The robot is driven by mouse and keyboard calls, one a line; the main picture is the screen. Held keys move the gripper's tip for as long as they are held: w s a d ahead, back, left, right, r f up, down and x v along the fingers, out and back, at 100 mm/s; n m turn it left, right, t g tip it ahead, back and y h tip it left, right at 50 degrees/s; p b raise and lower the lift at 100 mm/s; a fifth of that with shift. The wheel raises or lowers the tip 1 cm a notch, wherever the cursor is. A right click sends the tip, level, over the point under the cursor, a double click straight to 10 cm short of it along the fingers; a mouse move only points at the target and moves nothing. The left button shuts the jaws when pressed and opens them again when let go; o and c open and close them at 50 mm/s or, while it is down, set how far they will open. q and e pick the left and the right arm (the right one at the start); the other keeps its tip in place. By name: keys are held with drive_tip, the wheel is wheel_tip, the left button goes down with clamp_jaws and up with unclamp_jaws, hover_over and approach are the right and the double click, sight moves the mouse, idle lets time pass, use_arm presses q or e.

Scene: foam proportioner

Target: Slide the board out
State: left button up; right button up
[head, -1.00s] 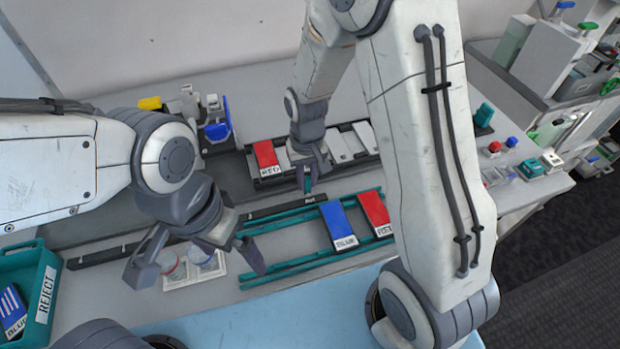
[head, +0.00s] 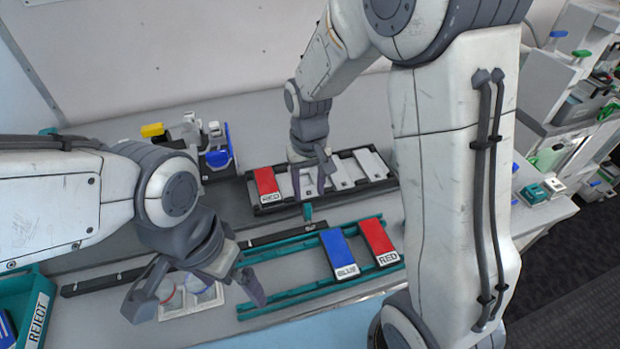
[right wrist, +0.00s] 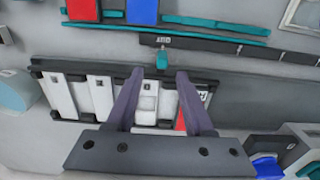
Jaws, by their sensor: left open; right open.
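The board (head: 347,193) appears to be the long black tray with white numbered slots. It lies on the bench, with a red RED card (head: 266,184) in its left end. A small teal tab (head: 307,212) stands at its front edge and also shows in the right wrist view (right wrist: 162,56). My right gripper (head: 310,192) is open over the tray's middle; in the right wrist view its fingers (right wrist: 160,84) are spread wide, pointing at the tab, which is not gripped. My left gripper (head: 195,296) is open around two small round-topped jars (head: 201,284), with no clear contact.
A teal rail frame (head: 285,294) in front carries a blue card (head: 339,252) and a red card (head: 378,241). A black strip (head: 125,277) runs behind it. A teal REJECT bin (head: 42,290) stands at left. Small yellow and blue devices (head: 216,148) stand behind.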

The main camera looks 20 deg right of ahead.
drive_tip(key=shift+r, duration=1.85)
